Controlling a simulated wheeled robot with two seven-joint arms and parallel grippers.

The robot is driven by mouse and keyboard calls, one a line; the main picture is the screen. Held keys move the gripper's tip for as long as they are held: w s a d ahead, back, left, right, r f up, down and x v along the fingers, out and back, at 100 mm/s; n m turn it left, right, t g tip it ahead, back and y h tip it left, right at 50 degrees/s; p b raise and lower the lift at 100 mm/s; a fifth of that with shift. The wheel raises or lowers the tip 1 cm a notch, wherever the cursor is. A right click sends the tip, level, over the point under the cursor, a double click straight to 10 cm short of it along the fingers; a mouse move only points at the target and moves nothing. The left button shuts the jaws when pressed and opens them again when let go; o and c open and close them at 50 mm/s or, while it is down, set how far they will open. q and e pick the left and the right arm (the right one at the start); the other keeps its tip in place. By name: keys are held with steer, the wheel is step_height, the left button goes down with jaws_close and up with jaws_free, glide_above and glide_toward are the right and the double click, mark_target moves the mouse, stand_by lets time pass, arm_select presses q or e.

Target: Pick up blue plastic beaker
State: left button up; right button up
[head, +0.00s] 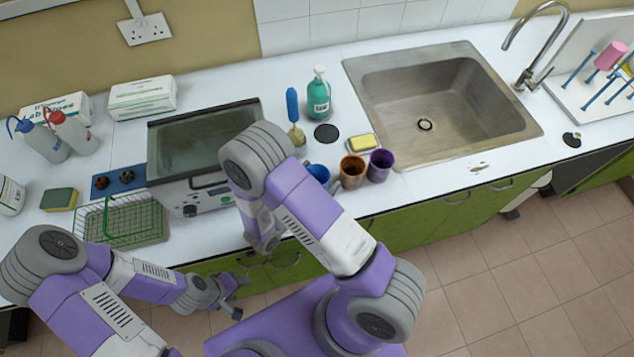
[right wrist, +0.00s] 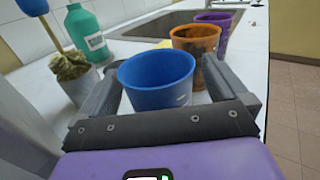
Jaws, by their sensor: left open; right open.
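The blue plastic beaker (head: 318,173) stands upright on the white counter near its front edge, partly covered by my right arm. In the right wrist view the blue beaker (right wrist: 157,82) appears large, framed between the two fingers of my right gripper (right wrist: 163,78). That gripper is open; I cannot tell whether the fingers touch the beaker or how deep it sits between them. My left gripper (head: 236,296) is open and empty, low in front of the counter.
An orange-brown beaker (head: 352,172) and a purple beaker (head: 380,166) stand just right of the blue one. A yellow sponge (head: 363,143), a green bottle (head: 318,97) and a brush in a holder (head: 296,134) are behind. The sink (head: 440,105) lies to the right.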

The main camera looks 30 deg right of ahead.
steer(key=shift+x, duration=0.9)
steer(key=shift+c, duration=0.3)
steer(key=c, duration=1)
